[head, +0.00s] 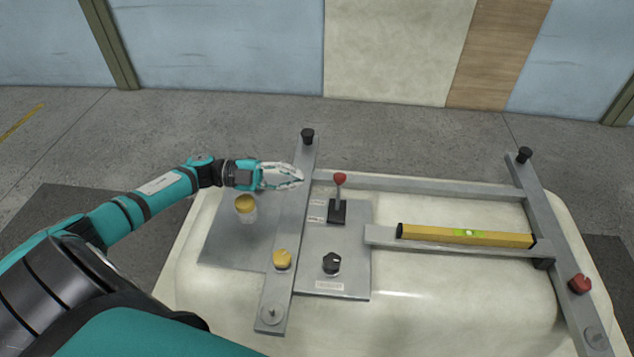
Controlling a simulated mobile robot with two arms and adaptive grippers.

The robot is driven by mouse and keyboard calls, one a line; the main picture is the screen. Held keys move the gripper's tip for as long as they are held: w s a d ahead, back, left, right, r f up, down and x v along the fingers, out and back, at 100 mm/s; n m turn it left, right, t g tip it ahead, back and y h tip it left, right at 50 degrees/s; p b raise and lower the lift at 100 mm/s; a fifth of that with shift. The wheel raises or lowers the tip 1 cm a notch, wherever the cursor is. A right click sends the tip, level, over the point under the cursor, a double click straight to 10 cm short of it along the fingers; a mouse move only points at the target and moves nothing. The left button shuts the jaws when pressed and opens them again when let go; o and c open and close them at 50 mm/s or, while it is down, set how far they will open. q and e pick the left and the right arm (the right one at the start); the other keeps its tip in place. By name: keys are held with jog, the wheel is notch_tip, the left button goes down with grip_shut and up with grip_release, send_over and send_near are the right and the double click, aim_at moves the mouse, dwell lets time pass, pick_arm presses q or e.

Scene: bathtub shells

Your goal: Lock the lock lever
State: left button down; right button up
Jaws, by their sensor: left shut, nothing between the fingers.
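The lock lever (339,190) has a red knob on a thin grey stem and rises from a black base (337,213) on a grey metal plate. It stands close to upright. Small white labels sit just left of its base. My left gripper (301,177) is shut and empty. Its fingertips are at the left of the red knob, over the left metal bar, with a gap between them and the knob. My right gripper is not in view.
A grey bar (273,313) crosses the cream tub shell (440,310). On or near the plates are a yellow-capped jar (246,208), a yellow knob (282,259) and a black knob (332,263). A yellow level (466,235) lies on a right-hand bar. A red knob (579,284) is far right.

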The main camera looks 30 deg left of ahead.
pick_arm(q)
jog(key=shift+v, duration=2.3)
